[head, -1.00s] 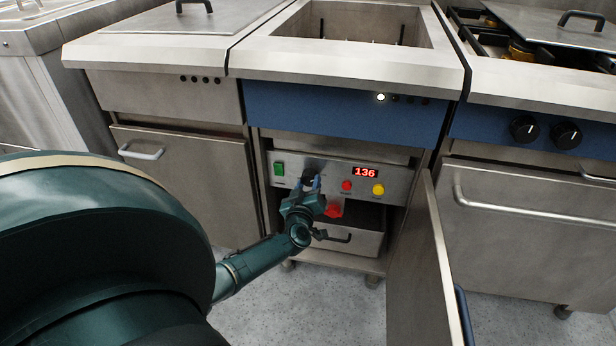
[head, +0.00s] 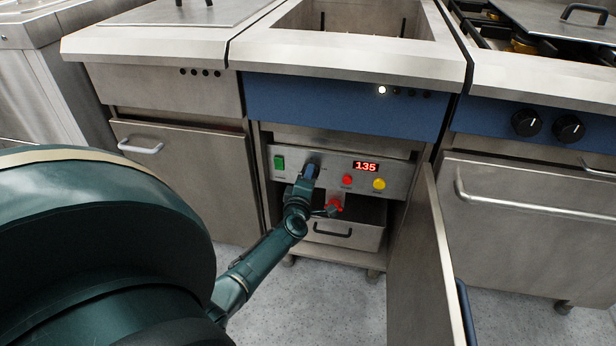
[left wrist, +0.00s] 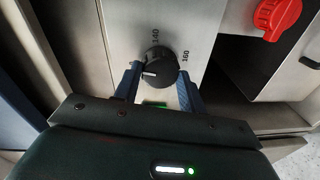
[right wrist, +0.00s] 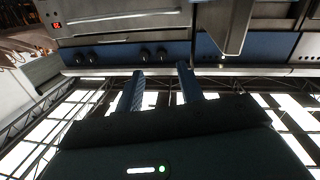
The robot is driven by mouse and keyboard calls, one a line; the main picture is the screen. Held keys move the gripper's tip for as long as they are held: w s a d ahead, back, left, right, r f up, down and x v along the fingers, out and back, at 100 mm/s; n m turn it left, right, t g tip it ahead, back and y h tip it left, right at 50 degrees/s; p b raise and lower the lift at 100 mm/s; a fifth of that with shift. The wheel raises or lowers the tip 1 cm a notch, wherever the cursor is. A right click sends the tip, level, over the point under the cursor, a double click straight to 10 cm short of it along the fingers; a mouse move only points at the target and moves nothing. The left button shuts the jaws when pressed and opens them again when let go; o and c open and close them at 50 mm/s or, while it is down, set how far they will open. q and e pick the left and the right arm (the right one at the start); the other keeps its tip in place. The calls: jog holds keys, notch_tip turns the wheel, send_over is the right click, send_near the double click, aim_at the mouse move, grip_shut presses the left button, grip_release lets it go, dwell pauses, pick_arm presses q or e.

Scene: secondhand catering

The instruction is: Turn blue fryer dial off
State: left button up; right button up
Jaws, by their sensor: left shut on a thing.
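The black fryer dial (left wrist: 159,62) is on the control panel (head: 333,179) under the blue-fronted fryer (head: 340,104). In the left wrist view its white pointer line points left, and the marks 140 and 160 show beside it. My left gripper (left wrist: 157,86) is shut on the dial, one blue finger on each side. In the head view my left gripper (head: 306,178) covers the dial. The red display (head: 366,167) reads 135. My right gripper (right wrist: 161,88) shows only in the right wrist view, open with nothing between its fingers.
The panel also has a green switch (head: 279,162), a red button (head: 347,181) and a yellow button (head: 379,184). A red valve handle (head: 334,203) is just below. The open cabinet door (head: 425,270) stands to the right. The range's black knobs (head: 526,122) are further right.

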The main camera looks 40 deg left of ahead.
pick_arm(q)
jog(key=shift+n, duration=0.8)
pick_arm(e)
jog(key=shift+w+a+r, duration=0.1)
pick_arm(q)
jog(key=shift+a, duration=0.1)
jog(key=o, duration=1)
jog(key=shift+c, duration=0.2)
jog(key=f+p+v, duration=0.1)
jog(key=p+v, duration=0.2)
jog(key=v, duration=1)
jog(key=shift+r, duration=0.45)
pick_arm(e)
jog(key=shift+s+d+f+m+g+h, duration=0.1)
jog(key=shift+s+d+m+g+h, duration=0.15)
jog(key=shift+g, duration=0.25)
jog(key=shift+s+d+f+m+g+h, duration=0.1)
jog(key=shift+d+m+g+h, duration=0.1)
jog(key=shift+g+h, duration=0.25)
pick_arm(q)
jog(key=shift+s, duration=0.1)
